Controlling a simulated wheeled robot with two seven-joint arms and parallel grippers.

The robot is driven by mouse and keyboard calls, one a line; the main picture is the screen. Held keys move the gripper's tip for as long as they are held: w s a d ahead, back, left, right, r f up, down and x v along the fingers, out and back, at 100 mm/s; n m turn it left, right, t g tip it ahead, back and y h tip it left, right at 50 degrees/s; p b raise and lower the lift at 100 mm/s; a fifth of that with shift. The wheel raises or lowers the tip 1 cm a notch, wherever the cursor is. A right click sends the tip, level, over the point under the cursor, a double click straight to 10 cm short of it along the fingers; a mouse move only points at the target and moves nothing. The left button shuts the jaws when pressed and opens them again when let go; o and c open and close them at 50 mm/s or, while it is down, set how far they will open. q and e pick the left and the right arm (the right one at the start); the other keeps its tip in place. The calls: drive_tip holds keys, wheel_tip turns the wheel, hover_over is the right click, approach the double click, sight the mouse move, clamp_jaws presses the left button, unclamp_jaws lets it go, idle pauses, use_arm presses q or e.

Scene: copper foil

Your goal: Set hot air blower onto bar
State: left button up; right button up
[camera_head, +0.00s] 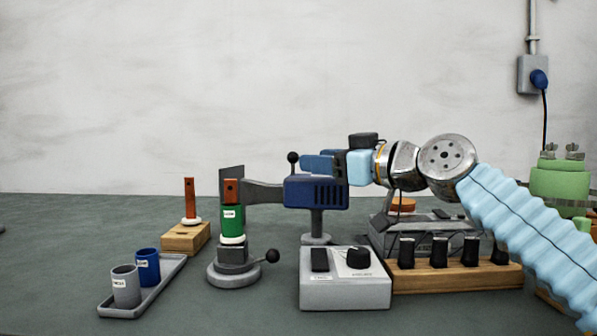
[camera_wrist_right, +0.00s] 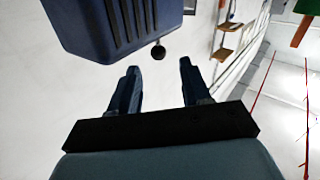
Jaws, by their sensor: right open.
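The hot air blower (camera_head: 316,193) has a dark blue slotted body and a grey nozzle pointing left. Its body appears at the top of a grey post (camera_head: 317,222) with a round base. In the right wrist view the blower (camera_wrist_right: 120,25) fills the upper left, beyond the fingertips. My right gripper (camera_head: 318,164) is just above and behind the blower body, with its fingers pointing left. In its wrist view the jaws (camera_wrist_right: 158,66) are apart with nothing between them. I cannot tell for certain which part is the bar. My left gripper is not in view.
A clamp stand (camera_head: 234,274) with a green labelled cylinder (camera_head: 232,222) stands under the nozzle's end. A grey control box (camera_head: 345,293) is in front. A wooden block with black knobs (camera_head: 458,277) lies right. A tray (camera_head: 170,283) holds two cups.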

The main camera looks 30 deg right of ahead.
sight(297, 157)
drive_tip(key=shift+n, duration=0.4)
drive_tip(key=x, duration=0.7)
drive_tip(key=shift+w+r+p, duration=0.1)
drive_tip(key=shift+w+p, duration=0.2)
drive_tip(key=shift+w, duration=0.1)
drive_tip(key=shift+c, duration=0.4)
clamp_jaws()
